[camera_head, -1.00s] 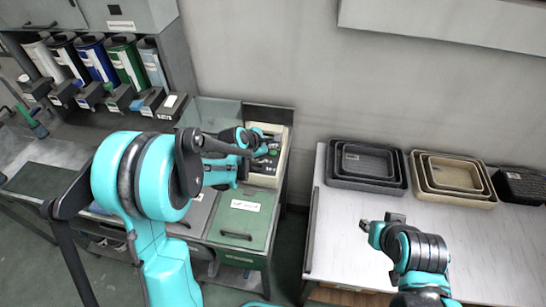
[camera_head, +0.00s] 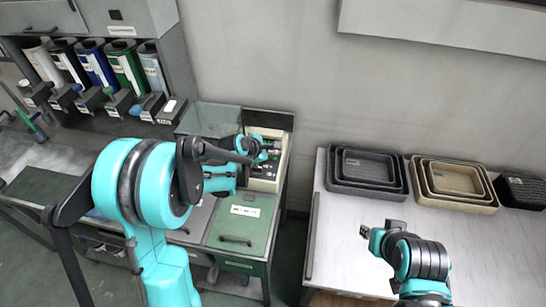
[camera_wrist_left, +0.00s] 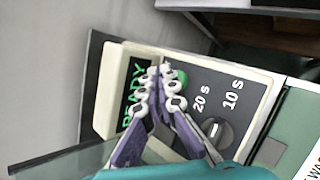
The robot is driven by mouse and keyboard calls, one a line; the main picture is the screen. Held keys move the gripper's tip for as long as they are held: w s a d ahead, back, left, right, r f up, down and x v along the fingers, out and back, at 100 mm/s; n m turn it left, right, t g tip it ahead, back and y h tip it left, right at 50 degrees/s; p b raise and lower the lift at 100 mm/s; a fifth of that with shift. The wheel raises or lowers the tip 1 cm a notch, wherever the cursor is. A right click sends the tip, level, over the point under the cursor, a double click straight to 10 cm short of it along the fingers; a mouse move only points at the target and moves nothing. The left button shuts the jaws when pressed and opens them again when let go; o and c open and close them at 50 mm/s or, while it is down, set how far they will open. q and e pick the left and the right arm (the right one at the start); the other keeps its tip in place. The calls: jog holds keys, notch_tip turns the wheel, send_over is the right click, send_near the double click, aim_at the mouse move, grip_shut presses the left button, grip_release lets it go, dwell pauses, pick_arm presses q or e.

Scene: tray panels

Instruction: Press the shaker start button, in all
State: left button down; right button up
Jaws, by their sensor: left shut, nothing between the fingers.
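The shaker control panel (camera_head: 264,184) is a cream box at the back of the bench with the green lid. In the left wrist view the panel (camera_wrist_left: 249,93) shows a green READY display (camera_wrist_left: 136,82), a dial knob (camera_wrist_left: 217,128) beside 20 S and 10 S marks, and a green button (camera_wrist_left: 182,77). My left gripper (camera_wrist_left: 166,76) is shut and empty. Its tips are in front of the panel between display and button, partly covering both; I cannot tell whether they touch the button. In the head view my left gripper (camera_head: 263,156) is over the panel. My right gripper (camera_head: 367,234) is above the white table, its fingers unclear.
A clear shield (camera_head: 215,118) stands at the panel's left. The green lid (camera_head: 242,219) lies in front. Nested dark trays (camera_head: 398,187) and tan trays (camera_head: 492,205) sit on the white table (camera_head: 480,250). Colored dispensers (camera_head: 128,68) stand at the back left.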

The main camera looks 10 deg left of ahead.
pick_arm(q)
jog(key=shift+f, duration=0.15)
dwell(0.4)
jog(key=shift+f+b, duration=0.3)
jog(key=shift+b, duration=0.15)
